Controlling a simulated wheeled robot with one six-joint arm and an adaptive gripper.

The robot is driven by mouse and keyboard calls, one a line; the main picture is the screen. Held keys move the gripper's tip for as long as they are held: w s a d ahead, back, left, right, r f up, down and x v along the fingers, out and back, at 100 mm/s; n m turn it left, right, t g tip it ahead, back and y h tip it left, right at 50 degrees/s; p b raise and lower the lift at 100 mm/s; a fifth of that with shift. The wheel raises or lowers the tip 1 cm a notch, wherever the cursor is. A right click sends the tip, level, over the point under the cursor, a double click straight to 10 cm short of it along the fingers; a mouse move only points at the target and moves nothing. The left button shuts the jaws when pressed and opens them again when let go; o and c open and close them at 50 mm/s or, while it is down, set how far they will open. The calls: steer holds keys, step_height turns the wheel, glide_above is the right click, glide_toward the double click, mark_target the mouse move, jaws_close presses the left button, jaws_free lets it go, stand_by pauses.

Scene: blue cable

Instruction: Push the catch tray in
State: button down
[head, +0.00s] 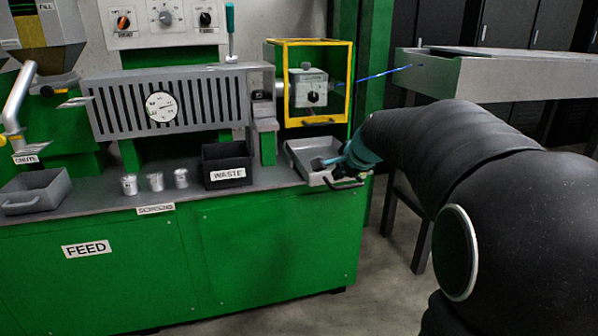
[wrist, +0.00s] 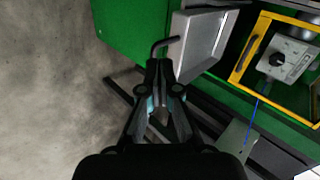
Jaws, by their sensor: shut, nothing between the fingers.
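The catch tray (head: 299,148) is a shallow grey metal tray at the right end of the green bench, below the yellow-framed box. Its dark bar handle (head: 347,184) is on the front side. The tray (wrist: 203,40) and handle (wrist: 160,44) also show in the wrist view. My gripper (head: 322,163) appears over the tray's front part in the head view and hides some of it. In the wrist view my gripper (wrist: 160,66) is shut and empty, its tips close to the handle. I cannot tell whether they touch.
The yellow-framed guard (head: 320,122) holds a grey die head; a blue cable (head: 385,74) runs right from it to a grey trough (head: 480,78). The black WASTE bin (head: 228,164) and several metal cups (head: 155,182) stand left. Another grey tray (head: 36,190) sits far left.

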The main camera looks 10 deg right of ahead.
mark_target(324, 175)
steer(key=shift+m, duration=0.8)
steer(key=x, duration=0.4)
steer(key=d+x, duration=0.1)
steer(key=x, duration=0.3)
steer(key=w+d+r+x, duration=0.1)
steer(key=x, duration=0.3)
steer(key=shift+w+d, duration=0.15)
steer(key=shift+d, duration=0.1)
steer(key=shift+w+r, duration=0.15)
steer(key=shift+w, duration=1)
steer(key=shift+w+p, duration=0.4)
steer(key=shift+w, duration=0.45)
steer(key=shift+w+a, duration=0.1)
